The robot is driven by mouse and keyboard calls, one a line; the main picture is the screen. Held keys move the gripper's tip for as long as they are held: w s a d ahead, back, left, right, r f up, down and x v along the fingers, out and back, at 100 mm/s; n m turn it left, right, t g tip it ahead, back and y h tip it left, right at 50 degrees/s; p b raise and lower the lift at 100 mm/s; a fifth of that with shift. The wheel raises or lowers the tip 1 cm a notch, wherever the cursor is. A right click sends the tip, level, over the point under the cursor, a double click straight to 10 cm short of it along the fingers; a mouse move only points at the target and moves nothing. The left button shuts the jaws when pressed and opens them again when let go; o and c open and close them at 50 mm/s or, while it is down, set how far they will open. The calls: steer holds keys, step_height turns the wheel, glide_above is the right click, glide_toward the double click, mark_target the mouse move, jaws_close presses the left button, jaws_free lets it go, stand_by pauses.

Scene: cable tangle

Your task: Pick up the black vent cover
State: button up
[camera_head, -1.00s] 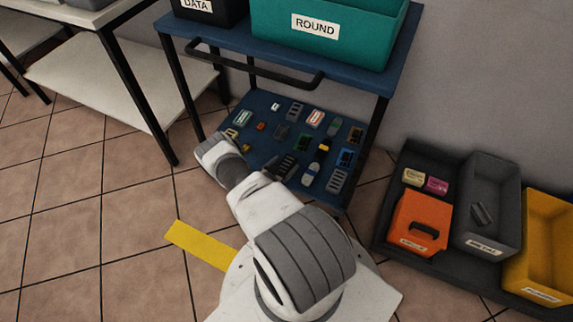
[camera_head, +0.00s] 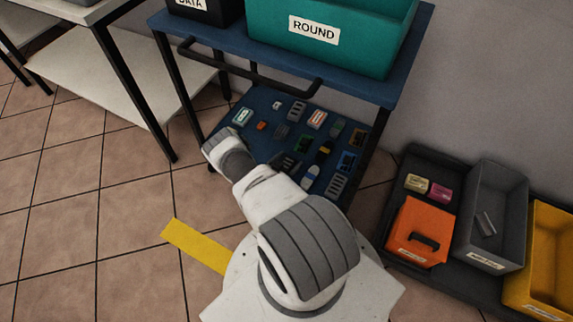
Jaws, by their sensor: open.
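A dark slotted piece that looks like the black vent cover (camera_head: 290,164) lies on the blue lower shelf (camera_head: 262,97) of the cart, among several small parts. My arm's white link covers part of the shelf just in front of it and may hide some of its near edge. My gripper is not visible; the arm's grey and white joint shows at the shelf's left front edge and the end of the arm is out of sight.
Grey slotted pieces (camera_head: 337,185) lie near it. The cart's upper shelf (camera_head: 345,85) with a teal ROUND bin (camera_head: 340,52) overhangs the lower shelf, with a black handle bar (camera_head: 250,75) in front. Grey, orange (camera_head: 420,230) and yellow bins stand at right.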

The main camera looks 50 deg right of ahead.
steer(key=shift+c, duration=0.2)
steer(key=c, duration=1.3)
steer(key=shift+r, duration=0.1)
